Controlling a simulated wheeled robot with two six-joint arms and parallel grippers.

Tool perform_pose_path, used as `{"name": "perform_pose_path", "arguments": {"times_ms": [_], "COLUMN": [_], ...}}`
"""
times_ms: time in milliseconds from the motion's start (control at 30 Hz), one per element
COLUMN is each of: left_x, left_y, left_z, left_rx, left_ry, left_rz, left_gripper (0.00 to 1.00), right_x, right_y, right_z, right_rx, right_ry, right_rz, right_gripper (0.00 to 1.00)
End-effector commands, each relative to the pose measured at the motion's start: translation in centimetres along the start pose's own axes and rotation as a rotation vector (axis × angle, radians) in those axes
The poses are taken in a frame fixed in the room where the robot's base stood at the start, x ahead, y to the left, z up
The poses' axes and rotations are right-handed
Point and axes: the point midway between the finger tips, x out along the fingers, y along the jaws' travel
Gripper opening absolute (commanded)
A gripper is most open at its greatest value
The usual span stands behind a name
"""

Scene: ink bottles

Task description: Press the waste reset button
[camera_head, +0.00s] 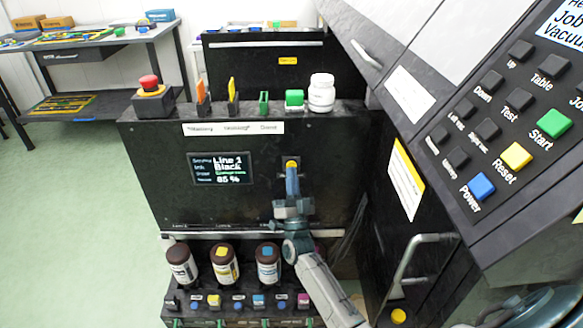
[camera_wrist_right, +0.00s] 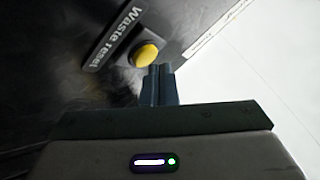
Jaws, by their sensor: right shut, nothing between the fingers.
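The waste reset button (camera_wrist_right: 146,54) is a round yellow button on a dark panel in the right wrist view, beside a label reading "Waste reset". In the head view it shows as a small yellow spot (camera_head: 291,164) to the right of the display. My right gripper (camera_head: 292,173) is shut and empty, its fingers pointing at the panel just below the button. In the wrist view its fingertips (camera_wrist_right: 158,68) lie just to the lower right of the button. I cannot tell whether they touch it. My left gripper is not in view.
The display (camera_head: 221,168) reads "Line 1 Black 85 %". Brown bottles (camera_head: 225,263) stand below the panel. A white bottle (camera_head: 321,93) and a red-topped button box (camera_head: 152,96) stand on top. A control panel with a yellow Reset key (camera_head: 516,155) slopes at right.

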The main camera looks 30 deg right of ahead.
Motion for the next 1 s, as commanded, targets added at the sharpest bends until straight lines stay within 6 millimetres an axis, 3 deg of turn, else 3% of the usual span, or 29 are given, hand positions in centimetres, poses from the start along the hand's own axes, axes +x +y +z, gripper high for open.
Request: {"name": "perform_pose_path", "arguments": {"times_ms": [1000], "left_x": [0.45], "left_y": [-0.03], "left_z": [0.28], "left_rx": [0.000], "left_ry": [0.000], "left_rz": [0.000], "left_gripper": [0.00], "right_x": [0.57], "right_y": [0.48], "right_z": [0.49], "right_rx": [0.000], "right_ry": [-0.001], "right_rz": [0.001], "right_gripper": [0.00]}}
